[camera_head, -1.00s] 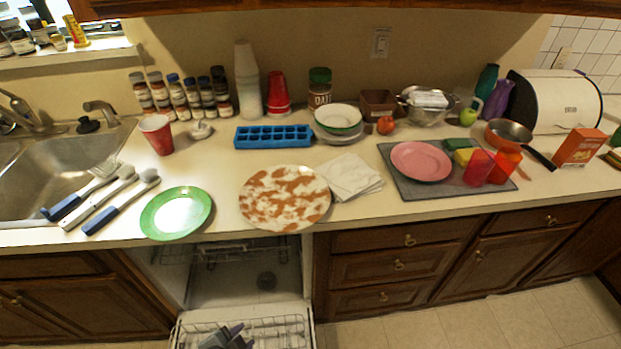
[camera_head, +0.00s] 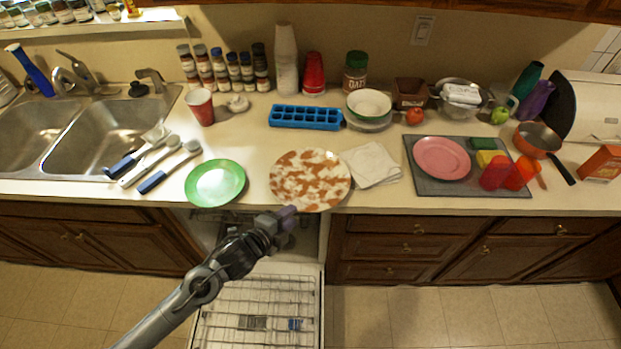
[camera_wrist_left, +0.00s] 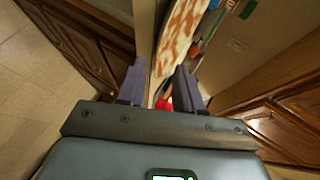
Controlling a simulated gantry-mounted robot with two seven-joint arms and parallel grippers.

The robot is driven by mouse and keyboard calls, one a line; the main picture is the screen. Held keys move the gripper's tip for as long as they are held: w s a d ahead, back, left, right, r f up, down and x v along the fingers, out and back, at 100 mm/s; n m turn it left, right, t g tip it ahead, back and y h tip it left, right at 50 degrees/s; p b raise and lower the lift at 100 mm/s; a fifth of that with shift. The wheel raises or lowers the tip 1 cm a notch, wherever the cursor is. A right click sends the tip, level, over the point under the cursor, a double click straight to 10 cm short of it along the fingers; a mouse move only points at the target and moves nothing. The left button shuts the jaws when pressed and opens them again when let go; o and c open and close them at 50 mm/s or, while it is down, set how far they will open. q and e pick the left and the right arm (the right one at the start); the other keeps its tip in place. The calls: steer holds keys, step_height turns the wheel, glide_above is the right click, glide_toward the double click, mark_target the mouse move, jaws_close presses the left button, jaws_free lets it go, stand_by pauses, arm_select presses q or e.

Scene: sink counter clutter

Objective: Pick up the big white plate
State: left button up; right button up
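The big white plate (camera_head: 310,180), covered in brown stains, lies on the counter near its front edge, slightly overhanging it. My left gripper (camera_head: 287,214) is at the plate's front-left rim. In the left wrist view the two fingers (camera_wrist_left: 160,84) are spread apart, and the stained plate (camera_wrist_left: 178,38) shows edge-on just beyond the gap between them. I cannot tell whether a finger touches the rim. My right gripper is not in view.
A green-rimmed plate (camera_head: 215,183) lies left of the big plate. A white napkin (camera_head: 371,164) is close on its right, and a blue ice tray (camera_head: 306,117) is behind. Below, the open dishwasher rack (camera_head: 262,310) is under my arm.

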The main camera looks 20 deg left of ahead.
mark_target(302, 210)
arm_select(q)
steer(key=shift+d+x, duration=0.15)
steer(key=shift+x, duration=1.55)
steer(key=shift+d+x, duration=0.1)
steer(key=shift+x, duration=1.55)
steer(key=shift+s+f, duration=0.1)
steer(key=shift+s, duration=0.05)
jaws_close()
